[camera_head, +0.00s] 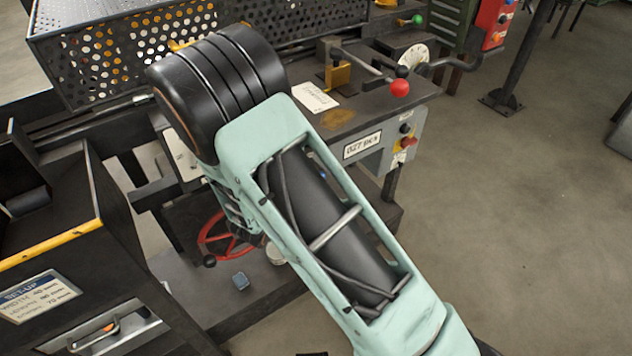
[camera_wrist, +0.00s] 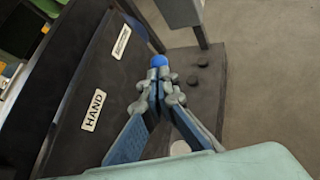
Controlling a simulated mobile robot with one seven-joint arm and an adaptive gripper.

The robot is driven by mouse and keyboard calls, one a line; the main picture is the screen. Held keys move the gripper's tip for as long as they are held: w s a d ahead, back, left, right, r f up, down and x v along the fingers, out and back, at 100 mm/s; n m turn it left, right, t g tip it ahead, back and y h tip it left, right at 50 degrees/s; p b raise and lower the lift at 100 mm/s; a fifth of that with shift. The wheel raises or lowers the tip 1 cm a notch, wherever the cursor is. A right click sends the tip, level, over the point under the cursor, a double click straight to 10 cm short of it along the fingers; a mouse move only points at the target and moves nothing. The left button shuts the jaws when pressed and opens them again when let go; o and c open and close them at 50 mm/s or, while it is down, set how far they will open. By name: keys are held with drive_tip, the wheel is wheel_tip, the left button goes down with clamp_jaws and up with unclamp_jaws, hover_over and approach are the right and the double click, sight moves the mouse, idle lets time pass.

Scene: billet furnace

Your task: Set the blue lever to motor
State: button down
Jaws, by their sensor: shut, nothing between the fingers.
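In the wrist view, the blue lever's round knob (camera_wrist: 158,60) shows just beyond my fingertips. My gripper (camera_wrist: 158,77) is shut, with its two fingertips together and nothing between them. The tips overlap the knob's lower edge in the picture; I cannot tell whether they touch it. The lever's shaft is hidden. A dark plate to the left bears a HAND label (camera_wrist: 94,111) and a second label (camera_wrist: 121,42) too small to read. The knob appears closer to the second label.
In the head view, a dark bench holds a red-knobbed lever (camera_head: 399,88), a green knob (camera_head: 417,19) and a dial (camera_head: 414,57). A red handwheel (camera_head: 222,238) sits below my arm. A cabinet with a yellow edge (camera_head: 50,247) stands left.

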drive_tip(key=v, duration=0.7)
drive_tip(key=shift+r, duration=0.35)
